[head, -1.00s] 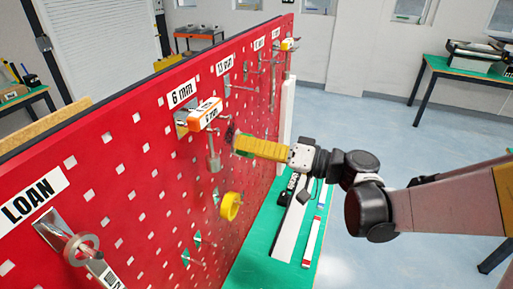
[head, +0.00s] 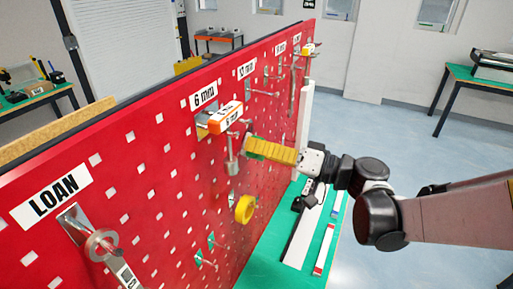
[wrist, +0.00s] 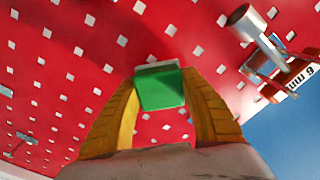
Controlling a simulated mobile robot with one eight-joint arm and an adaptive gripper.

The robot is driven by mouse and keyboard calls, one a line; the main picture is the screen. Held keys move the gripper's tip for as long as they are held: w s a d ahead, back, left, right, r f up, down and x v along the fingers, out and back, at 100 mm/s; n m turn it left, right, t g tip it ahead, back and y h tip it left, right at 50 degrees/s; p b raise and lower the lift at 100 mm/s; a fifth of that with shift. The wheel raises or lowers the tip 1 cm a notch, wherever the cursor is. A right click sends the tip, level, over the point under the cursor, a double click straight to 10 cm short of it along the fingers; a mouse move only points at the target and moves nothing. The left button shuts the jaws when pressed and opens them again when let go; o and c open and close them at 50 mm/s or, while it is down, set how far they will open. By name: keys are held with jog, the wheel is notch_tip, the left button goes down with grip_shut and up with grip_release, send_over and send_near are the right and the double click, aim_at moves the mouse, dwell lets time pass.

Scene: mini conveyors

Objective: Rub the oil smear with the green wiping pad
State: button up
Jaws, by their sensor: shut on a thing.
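My gripper (head: 266,150) has yellow ribbed fingers and is shut on the green wiping pad (wrist: 162,92). In the wrist view the pad sits between both fingertips, with a pale strip along its far edge. In the head view only a little green of the pad (head: 256,145) shows, close to the red pegboard (head: 150,160). I cannot tell whether the pad touches the board. A darker, blurred patch (wrist: 92,32) lies on the board beyond the pad in the wrist view; I cannot tell smear from shadow. The oil smear is not clear in the head view.
Metal hooks stick out of the board. A green bench (head: 285,262) runs along its foot.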

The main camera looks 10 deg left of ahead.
aim_at(255, 128)
jog(key=shift+x, duration=0.9)
jog(key=shift+w+d+b, duration=0.25)
jog(key=shift+w+d, duration=0.1)
jog(key=shift+w, duration=0.45)
jog(key=shift+w+d+b, duration=0.2)
jog(key=shift+w+d, duration=0.1)
jog(key=shift+w, duration=0.45)
jog(key=shift+w+d+b, duration=0.1)
jog(key=shift+w+d, duration=0.1)
jog(key=shift+w, duration=0.45)
jog(key=shift+w+d+b, duration=0.15)
jog(key=shift+w+d, duration=0.05)
jog(key=shift+w, duration=0.5)
jog(key=shift+w+d+b, duration=0.1)
jog(key=shift+w+d, duration=0.1)
jog(key=shift+w, duration=0.45)
jog(key=shift+s+a, duration=0.4)
jog(key=shift+s, duration=0.8)
jog(key=shift+s+a, duration=0.45)
jog(key=shift+s, duration=0.7)
jog(key=shift+s+a, duration=0.4)
jog(key=shift+s, duration=0.8)
jog(key=shift+r, duration=0.15)
